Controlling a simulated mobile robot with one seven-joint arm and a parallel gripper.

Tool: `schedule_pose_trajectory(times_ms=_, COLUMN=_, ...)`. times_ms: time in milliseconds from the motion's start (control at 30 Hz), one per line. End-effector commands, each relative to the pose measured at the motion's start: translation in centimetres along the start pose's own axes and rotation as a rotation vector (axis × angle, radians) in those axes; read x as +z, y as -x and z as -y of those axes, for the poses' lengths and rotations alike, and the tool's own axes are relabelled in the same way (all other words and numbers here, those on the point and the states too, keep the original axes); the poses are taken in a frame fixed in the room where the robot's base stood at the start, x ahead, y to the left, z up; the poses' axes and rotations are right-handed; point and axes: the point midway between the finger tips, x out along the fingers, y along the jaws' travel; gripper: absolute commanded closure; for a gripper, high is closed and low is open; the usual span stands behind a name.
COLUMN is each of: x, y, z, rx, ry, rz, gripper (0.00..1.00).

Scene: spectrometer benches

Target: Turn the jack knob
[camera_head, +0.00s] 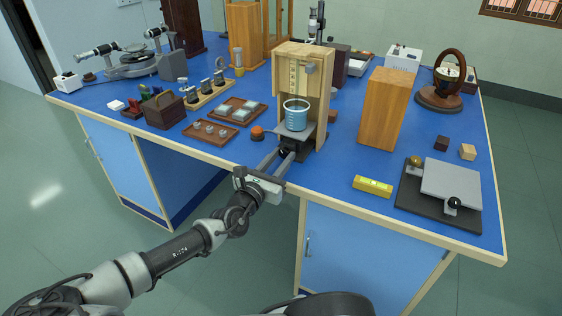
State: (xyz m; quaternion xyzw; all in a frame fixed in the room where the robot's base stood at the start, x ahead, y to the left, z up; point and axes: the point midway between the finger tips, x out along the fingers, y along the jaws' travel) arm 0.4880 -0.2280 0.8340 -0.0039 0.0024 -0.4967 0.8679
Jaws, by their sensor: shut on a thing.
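The lab jack (300,141) is small and dark and stands at the front edge of the blue bench, inside a wooden stand (316,116). Its grey top plate bears a glass beaker (295,115) of blue liquid, upright. The black jack knob (284,152) faces the front edge. My gripper (279,158) reaches over the edge from the front left, with its two fingers shut on the knob. The fingers partly hide the knob, and the jack's inner parts are too dark to make out.
A wooden block (385,108) stands right of the stand. A yellow level (373,186) and a dark base with a tilted grey plate (451,183) lie at the front right. An orange knob-like object (257,132) and brown trays (211,132) are to the left.

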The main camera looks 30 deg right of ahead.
Motion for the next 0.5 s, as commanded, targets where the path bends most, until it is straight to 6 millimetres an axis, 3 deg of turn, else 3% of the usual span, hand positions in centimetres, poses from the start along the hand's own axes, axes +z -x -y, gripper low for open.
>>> schedule_pose_trajectory(times_ms=500, x=-0.08, y=0.01, z=0.04, rx=-0.001, ry=-0.377, rz=0.001, gripper=0.95)
